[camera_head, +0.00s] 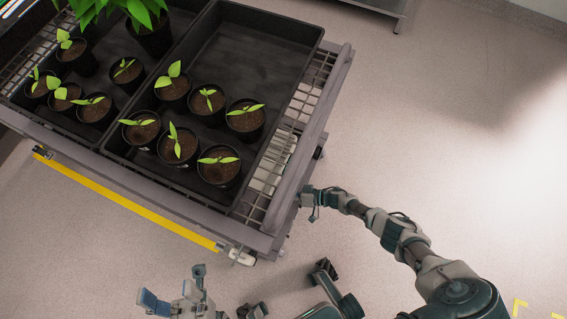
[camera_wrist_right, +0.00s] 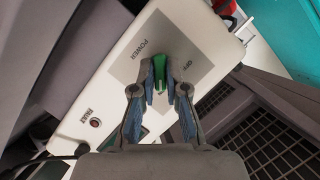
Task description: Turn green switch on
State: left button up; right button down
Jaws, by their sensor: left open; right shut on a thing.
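The green switch (camera_wrist_right: 159,71) sits on a grey label plate on a white power box (camera_wrist_right: 120,70) in the right wrist view. My right gripper (camera_wrist_right: 160,76) has its two blue-padded fingers closed around the switch, one on each side. The plate reads POWER, with small lettering beside the switch that is hard to read. In the head view my right gripper (camera_head: 308,199) reaches the side of the cart, and the switch is hidden there. My left gripper (camera_head: 176,287) is open and empty at the bottom, in front of the cart.
The cart (camera_head: 325,100) carries black trays (camera_head: 262,50) with several potted seedlings (camera_head: 219,165). A yellow strip (camera_head: 125,204) runs along its front edge. A round red button (camera_wrist_right: 96,123) and a black cable (camera_wrist_right: 40,163) show on the power box.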

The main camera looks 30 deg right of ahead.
jog(key=shift+d+f, duration=0.1)
jog(key=shift+d, duration=0.1)
jog(key=c, duration=1.2)
grip_release()
jog(key=v, duration=1.1)
jog(key=shift+s+d, duration=0.2)
jog(key=shift+d, duration=0.15)
